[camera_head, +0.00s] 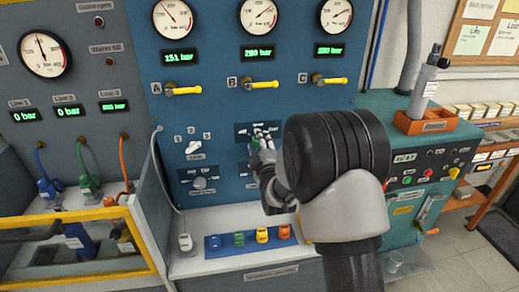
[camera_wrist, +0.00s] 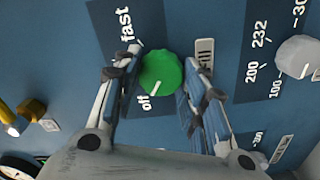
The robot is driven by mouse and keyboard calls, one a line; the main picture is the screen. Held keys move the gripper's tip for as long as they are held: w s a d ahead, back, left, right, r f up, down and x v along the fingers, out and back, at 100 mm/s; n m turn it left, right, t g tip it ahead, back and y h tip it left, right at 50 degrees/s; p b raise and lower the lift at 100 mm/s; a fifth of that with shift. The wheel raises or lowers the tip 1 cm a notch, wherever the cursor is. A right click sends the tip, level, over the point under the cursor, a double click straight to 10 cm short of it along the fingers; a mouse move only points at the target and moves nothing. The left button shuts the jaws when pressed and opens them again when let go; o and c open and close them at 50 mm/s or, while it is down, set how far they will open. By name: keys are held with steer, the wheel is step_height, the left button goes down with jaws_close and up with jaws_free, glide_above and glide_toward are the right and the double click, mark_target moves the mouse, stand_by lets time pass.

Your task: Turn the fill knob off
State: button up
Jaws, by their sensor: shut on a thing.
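The fill knob is a round green knob (camera_wrist: 161,72) on a dark label plate with the words "fast" and "off" in the wrist view. Its white pointer line is directed down-left, toward the "off" mark. My gripper (camera_wrist: 160,62) has one finger on each side of the knob and is shut on it. In the head view my gripper (camera_head: 262,140) reaches the blue panel, where it and my wrist hide most of the knob and its plate.
A grey knob (camera_wrist: 297,56) with a numbered scale sits to the right in the wrist view. Yellow levers A (camera_head: 183,90), B (camera_head: 262,85) and C (camera_head: 330,81) are above my gripper. Several coloured plugs (camera_head: 239,238) stand on the ledge below. A grey hose (camera_head: 157,165) hangs at the left.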

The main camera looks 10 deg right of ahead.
steer(key=shift+n, duration=0.4)
steer(key=o, duration=1.1)
steer(key=shift+c, duration=0.2)
steer(key=s, duration=1.2)
steer(key=shift+r, duration=0.1)
